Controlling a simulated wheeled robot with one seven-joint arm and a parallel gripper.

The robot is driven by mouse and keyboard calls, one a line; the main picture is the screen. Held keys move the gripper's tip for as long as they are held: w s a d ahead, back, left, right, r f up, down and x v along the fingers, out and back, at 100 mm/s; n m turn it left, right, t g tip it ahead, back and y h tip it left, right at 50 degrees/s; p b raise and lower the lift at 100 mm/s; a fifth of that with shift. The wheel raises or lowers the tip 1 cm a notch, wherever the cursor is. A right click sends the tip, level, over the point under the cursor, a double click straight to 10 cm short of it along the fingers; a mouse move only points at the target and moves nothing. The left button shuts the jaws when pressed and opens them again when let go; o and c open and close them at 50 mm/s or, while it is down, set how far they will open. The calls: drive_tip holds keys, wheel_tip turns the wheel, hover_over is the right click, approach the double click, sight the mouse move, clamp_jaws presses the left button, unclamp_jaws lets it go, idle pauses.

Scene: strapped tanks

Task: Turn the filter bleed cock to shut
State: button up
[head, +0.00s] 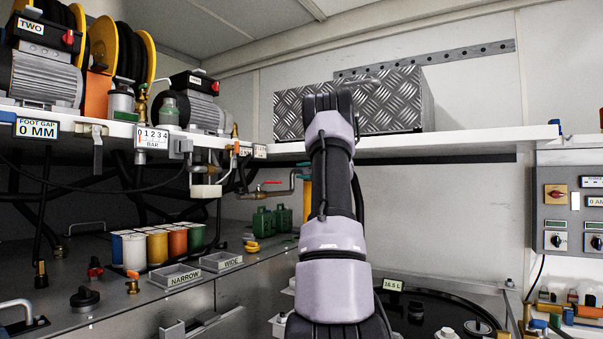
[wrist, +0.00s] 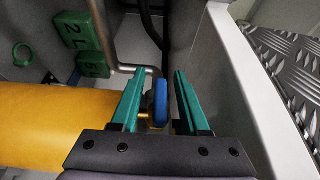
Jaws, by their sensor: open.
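In the wrist view my gripper (wrist: 159,76) is open, with one teal finger on each side of a small blue handle (wrist: 161,100). The handle looks like that of the filter bleed cock; its long side runs roughly along the fingers. It sits nearer the right finger, and I cannot tell if they touch. A bit of brass (wrist: 151,124) shows beside it. The large yellow cylinder (wrist: 40,122), apparently the filter body, lies at left.
A grey bent pipe (wrist: 130,69) passes just beyond the fingers. Green weights (wrist: 78,32) stand past the yellow cylinder. The white shelf edge (wrist: 245,80) and a tread-plate box (wrist: 290,60) are close on the right. A red-handled valve (head: 272,184) is left of my arm.

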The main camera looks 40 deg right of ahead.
drive_tip(key=shift+c, duration=0.3)
clamp_jaws()
